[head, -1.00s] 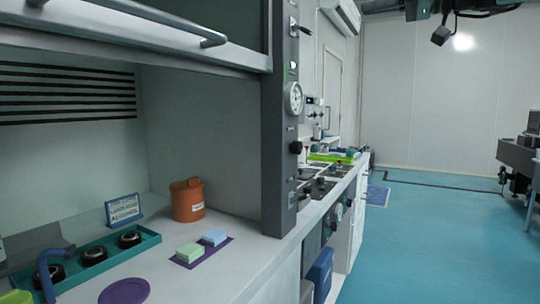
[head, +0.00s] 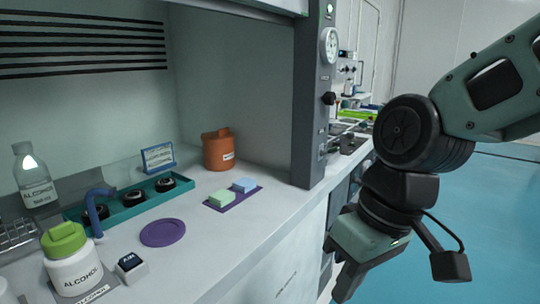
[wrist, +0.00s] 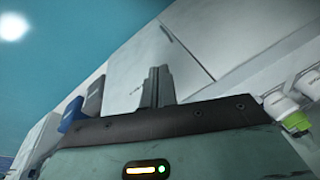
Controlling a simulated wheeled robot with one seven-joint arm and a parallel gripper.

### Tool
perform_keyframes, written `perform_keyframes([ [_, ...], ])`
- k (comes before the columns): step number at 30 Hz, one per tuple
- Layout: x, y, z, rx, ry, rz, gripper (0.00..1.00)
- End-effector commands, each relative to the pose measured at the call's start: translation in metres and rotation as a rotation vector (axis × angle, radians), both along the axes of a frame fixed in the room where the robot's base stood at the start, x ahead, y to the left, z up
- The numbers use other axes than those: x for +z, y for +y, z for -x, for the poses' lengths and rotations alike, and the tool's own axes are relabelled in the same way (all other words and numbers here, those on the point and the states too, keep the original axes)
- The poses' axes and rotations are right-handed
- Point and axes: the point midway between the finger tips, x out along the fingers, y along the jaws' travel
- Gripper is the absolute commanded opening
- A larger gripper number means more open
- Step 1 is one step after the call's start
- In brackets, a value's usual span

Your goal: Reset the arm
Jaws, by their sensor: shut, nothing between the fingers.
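My arm hangs bent at the right of the head view, in front of the bench. My gripper (head: 346,284) is at its lower end, pointing down beside the bench's front. In the wrist view my gripper (wrist: 158,74) shows its two dark fingers pressed together, with nothing between them. It touches nothing that I can see.
The fume hood bench (head: 240,235) holds a green-lidded alcohol jar (head: 72,262), a purple disc (head: 163,232), an orange pot (head: 218,149), a teal tray (head: 142,207) and two small blocks on a purple mat (head: 232,199). The blue floor (head: 490,215) at right is open.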

Motion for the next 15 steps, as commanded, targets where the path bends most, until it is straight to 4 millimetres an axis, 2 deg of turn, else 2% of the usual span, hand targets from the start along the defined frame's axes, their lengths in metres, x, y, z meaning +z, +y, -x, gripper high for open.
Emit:
perform_keyframes([
  [1,-0.014,-0.006,0.019,0.023,0.006,0.046,0.0],
  [8,-0.063,-0.046,0.084,0.11,-0.006,0.222,0.0],
  [9,-0.042,-0.042,0.078,0.096,-0.008,0.21,0.0],
  [15,-0.005,-0.042,0.077,0.094,-0.005,0.208,0.0],
])
